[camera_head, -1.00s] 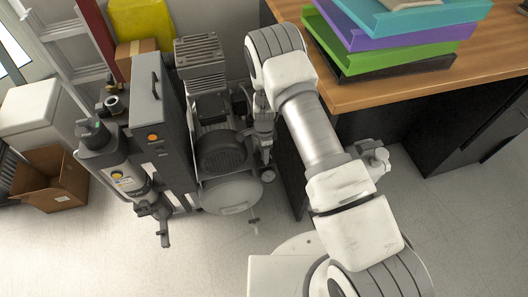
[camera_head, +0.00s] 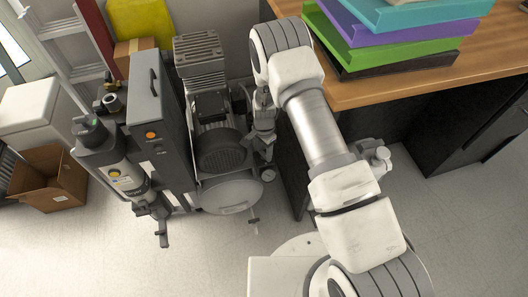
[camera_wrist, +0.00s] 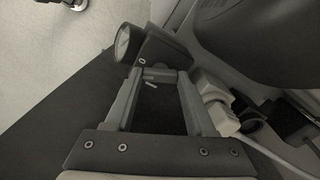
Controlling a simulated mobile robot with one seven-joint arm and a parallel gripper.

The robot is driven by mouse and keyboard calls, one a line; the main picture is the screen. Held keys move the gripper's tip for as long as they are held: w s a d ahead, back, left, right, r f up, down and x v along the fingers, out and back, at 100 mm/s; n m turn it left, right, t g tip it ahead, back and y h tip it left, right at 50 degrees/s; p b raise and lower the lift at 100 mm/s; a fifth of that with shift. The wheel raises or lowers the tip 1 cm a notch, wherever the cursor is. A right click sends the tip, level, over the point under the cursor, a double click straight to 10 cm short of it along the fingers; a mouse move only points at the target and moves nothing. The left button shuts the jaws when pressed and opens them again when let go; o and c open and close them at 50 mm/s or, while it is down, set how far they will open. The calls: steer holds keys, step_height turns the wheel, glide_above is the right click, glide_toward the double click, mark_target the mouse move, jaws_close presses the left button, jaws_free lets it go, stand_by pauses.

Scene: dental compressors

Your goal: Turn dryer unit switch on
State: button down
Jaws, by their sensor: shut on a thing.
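My gripper (camera_wrist: 160,76) points ahead in the wrist view, its two fingertips on either side of a small dark switch-like part (camera_wrist: 158,71). It is shut on that part. A round gauge (camera_wrist: 124,42) sits just left of the fingertips, beside a dark housing. In the head view my gripper (camera_head: 263,135) hangs at the right side of the grey compressor (camera_head: 222,150), left of the desk. There the part in its grip is too small to make out. A grey cabinet (camera_head: 160,120) with an orange button and a labelled cylinder stand to the left.
A wooden desk (camera_head: 390,88) with stacked coloured trays (camera_head: 400,35) stands close on the right. In the wrist view a white block (camera_wrist: 215,113) with a cable lies right of the fingers, and a large dark rounded body is above. A cardboard box (camera_head: 48,180) is far left. The front floor is clear.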

mark_target(264, 153)
steer(key=n+b, duration=0.1)
steer(key=n, duration=0.5)
steer(key=n+b, duration=0.1)
steer(key=n, duration=0.6)
stand_by(0.7)
steer(key=shift+c, duration=1.2)
jaws_free()
steer(key=shift+r, duration=0.15)
step_height(264, 153, up, 17)
steer(key=p, duration=0.4)
steer(key=shift+p, duration=0.35)
steer(key=shift+r, duration=0.2)
